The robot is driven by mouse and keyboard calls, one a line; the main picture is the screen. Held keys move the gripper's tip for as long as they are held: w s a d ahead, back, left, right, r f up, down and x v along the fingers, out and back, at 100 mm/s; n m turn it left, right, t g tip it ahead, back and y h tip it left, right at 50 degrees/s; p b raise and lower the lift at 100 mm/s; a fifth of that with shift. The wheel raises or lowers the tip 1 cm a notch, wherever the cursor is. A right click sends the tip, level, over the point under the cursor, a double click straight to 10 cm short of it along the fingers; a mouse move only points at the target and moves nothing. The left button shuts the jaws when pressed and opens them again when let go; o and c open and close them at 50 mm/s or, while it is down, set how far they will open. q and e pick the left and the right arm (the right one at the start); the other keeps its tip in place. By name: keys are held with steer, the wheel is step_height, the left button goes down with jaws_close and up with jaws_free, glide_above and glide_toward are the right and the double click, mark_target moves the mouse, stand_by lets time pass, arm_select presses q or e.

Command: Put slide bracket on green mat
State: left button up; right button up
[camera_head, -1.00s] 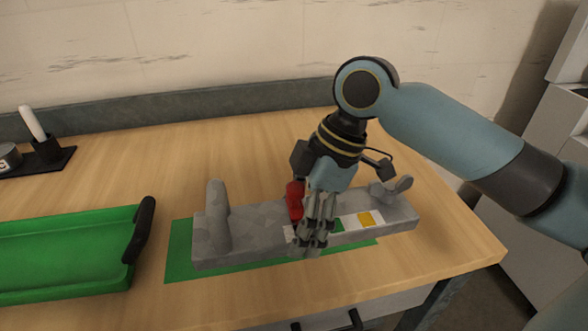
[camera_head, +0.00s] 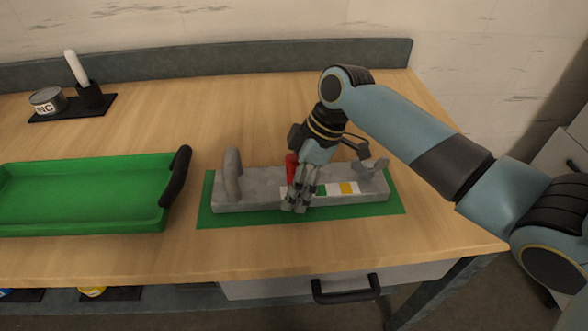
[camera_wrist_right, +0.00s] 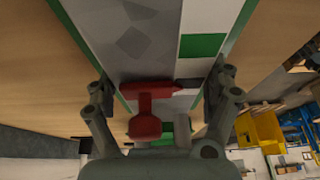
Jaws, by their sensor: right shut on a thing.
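The slide bracket (camera_head: 262,188) is a long mottled grey bar with an upright grey post at its left end, a small grey hook-like part at its right end, a red part near the middle and white, green and yellow patches. It lies lengthwise over the green mat (camera_head: 218,219), with mat showing around it. My right gripper (camera_head: 296,209) is shut across the bar's middle, beside the red part. In the right wrist view, my fingers (camera_wrist_right: 160,95) straddle the bar, with the red part (camera_wrist_right: 147,108) between them. My left gripper is out of view.
A green tray (camera_head: 166,222) with a black handle stands left of the mat. A can (camera_head: 47,100) and a holder (camera_head: 90,96) with a white stick stand at the back left. The table's front edge and a drawer handle (camera_head: 346,291) are close below the mat.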

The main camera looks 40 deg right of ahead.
steer(key=shift+w, duration=0.1)
steer(key=o, duration=1.5)
steer(key=shift+f, duration=0.1)
steer(key=v, duration=1.2)
